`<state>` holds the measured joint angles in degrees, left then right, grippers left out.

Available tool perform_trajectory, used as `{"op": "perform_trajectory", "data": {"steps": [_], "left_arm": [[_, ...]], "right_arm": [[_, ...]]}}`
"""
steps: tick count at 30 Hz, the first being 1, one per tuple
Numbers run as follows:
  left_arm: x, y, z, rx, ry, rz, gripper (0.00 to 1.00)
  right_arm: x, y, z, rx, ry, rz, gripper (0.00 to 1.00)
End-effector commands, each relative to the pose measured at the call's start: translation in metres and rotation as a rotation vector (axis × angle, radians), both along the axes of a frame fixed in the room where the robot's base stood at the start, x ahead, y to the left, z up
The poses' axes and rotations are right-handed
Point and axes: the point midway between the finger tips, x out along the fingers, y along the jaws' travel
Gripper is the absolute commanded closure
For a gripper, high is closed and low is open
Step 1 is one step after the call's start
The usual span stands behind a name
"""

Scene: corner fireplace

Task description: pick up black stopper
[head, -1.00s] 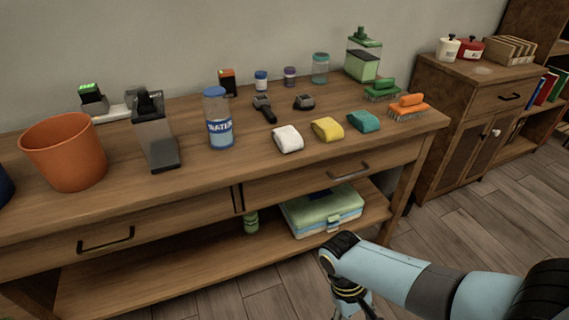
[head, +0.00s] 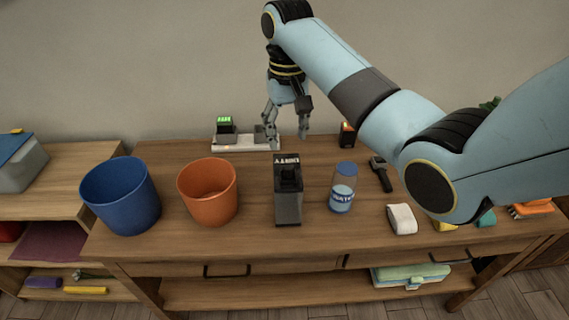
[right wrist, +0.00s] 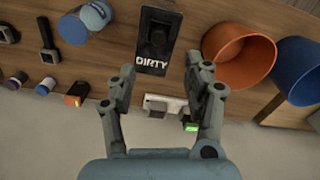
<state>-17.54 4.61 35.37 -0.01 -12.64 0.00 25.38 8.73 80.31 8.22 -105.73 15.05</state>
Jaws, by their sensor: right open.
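A dark container marked DIRTY (head: 288,204) stands upright on the wooden table, with a black part (head: 289,179) at its top that may be the black stopper. The container also shows in the right wrist view (right wrist: 153,58), ahead of the fingertips, with a black shape (right wrist: 156,38) on it. My right gripper (head: 287,136) is open and empty above the back of the table, behind the container and apart from it. Its two fingers (right wrist: 161,68) are spread in the right wrist view. My left gripper is not in view.
An orange pot (head: 208,205) and a blue pot (head: 120,205) stand left of the container; a water bottle (head: 343,188) is close on its right. A white base with a green-lit device (head: 225,127) lies behind. My right arm hides part of the table's right side.

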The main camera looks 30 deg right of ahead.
Motion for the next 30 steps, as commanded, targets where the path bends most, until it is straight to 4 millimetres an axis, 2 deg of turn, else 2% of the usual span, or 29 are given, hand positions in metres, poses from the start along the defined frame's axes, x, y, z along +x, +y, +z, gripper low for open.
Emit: {"op": "perform_trajectory", "data": {"steps": [3, 11, 15, 18, 27, 30], "left_arm": [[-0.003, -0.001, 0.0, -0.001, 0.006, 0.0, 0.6], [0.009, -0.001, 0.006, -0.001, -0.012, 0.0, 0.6], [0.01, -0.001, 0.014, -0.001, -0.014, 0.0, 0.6], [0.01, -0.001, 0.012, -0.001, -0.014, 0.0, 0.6], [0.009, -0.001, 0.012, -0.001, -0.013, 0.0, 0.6], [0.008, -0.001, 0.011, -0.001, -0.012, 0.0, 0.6]], "right_arm": [[-0.001, 0.001, -0.022, 0.001, 0.004, 0.0, 0.49], [-0.005, 0.001, -0.045, 0.0, 0.003, 0.001, 0.49], [-0.012, 0.002, -0.067, 0.0, 0.004, 0.001, 0.49], [-0.01, 0.001, -0.081, 0.0, 0.002, 0.001, 0.49], [-0.01, 0.001, -0.088, -0.001, 0.0, 0.001, 0.49], [-0.01, 0.001, -0.087, -0.001, 0.0, 0.001, 0.62]]}}
